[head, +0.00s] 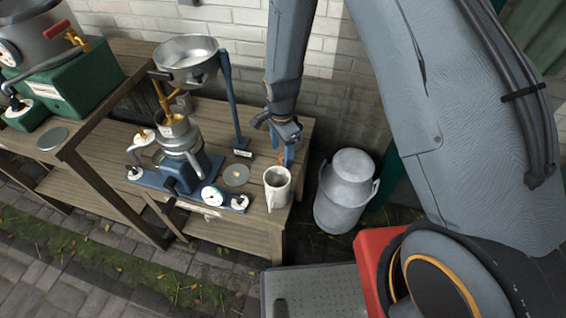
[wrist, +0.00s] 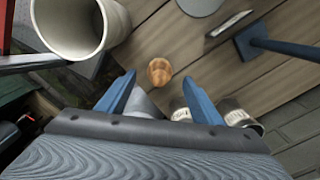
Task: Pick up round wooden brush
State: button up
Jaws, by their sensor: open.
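The round wooden brush (wrist: 159,71) shows in the wrist view as a small, round, orange-brown piece on the plank tabletop. It lies just beyond and between the fingertips of my gripper (wrist: 160,78). The two blue fingers are apart with nothing held between them. In the head view my gripper (head: 287,150) points down over the right end of the wooden table (head: 225,130), behind the cream jug. The brush is mostly hidden there by the gripper and jug.
The cream jug (head: 277,188) stands close to my gripper and also shows in the wrist view (wrist: 70,25). Metal cans (wrist: 236,113) are near the right finger. A blue post (head: 234,110) and separator (head: 185,140) stand left. A milk churn (head: 345,195) stands right of the table.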

aim_at(283, 156)
jog(key=shift+w+d+f+p, duration=0.15)
jog(key=shift+f+p, duration=0.6)
jog(key=shift+f, duration=1.6)
jog(key=shift+c, duration=0.4)
jog(key=c, duration=1.2)
jog(key=shift+o, duration=0.2)
jog(key=shift+r, duration=0.1)
jog(key=shift+r+b, duration=1.1)
jog(key=shift+r, duration=3.8)
